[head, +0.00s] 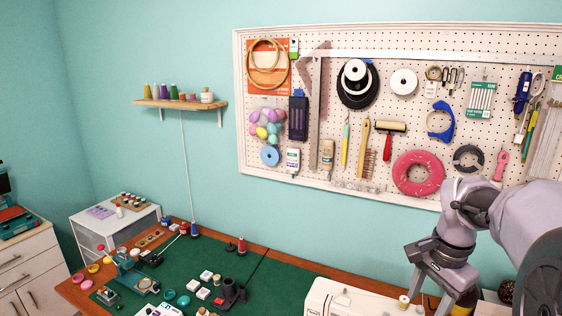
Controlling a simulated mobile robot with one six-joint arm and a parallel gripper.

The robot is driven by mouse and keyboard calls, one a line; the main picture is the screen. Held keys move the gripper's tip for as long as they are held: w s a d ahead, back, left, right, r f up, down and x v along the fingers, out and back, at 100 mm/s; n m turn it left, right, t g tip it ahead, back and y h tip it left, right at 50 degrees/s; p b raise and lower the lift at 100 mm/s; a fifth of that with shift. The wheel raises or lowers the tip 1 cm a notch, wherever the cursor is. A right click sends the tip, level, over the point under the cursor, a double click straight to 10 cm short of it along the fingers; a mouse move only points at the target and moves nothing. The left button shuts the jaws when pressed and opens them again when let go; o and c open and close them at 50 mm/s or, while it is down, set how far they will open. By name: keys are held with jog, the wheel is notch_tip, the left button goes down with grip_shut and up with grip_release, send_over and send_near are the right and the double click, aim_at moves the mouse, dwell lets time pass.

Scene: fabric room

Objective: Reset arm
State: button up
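My arm reaches in from the right edge. My gripper (432,290) points down at the lower right, above the table's back edge by the white sewing machine. Its fingers look spread apart, and I see nothing held between them. A dark and yellow object (466,302) shows just right of the fingers, partly hidden by them.
A white sewing machine (345,300) stands left of my gripper. A green cutting mat (285,285) on the wooden table holds spools and small boxes. A pegboard (225,35) with tools hangs behind. A small shelf (180,103) holds thread cones. Open air lies over the mat.

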jog(key=s+a+f+n+t+b, duration=0.1)
jog(key=s+a+f+n+b, duration=0.2)
jog(key=s+a, duration=0.3)
jog(key=s+a+f+n+t+y+b, duration=0.1)
jog(key=s+a+f+n+t+b, duration=0.1)
jog(key=s+a, duration=0.4)
jog(key=s+a+f+n+t+y+b, duration=0.1)
jog(key=s+a+f+n+b, duration=0.2)
jog(key=s+a+b, duration=0.3)
jog(key=shift+a+f+n+t+b, duration=0.3)
jog(key=shift+a+f+n+b, duration=0.1)
jog(key=shift+a+f, duration=0.45)
jog(key=shift+c, duration=0.2)
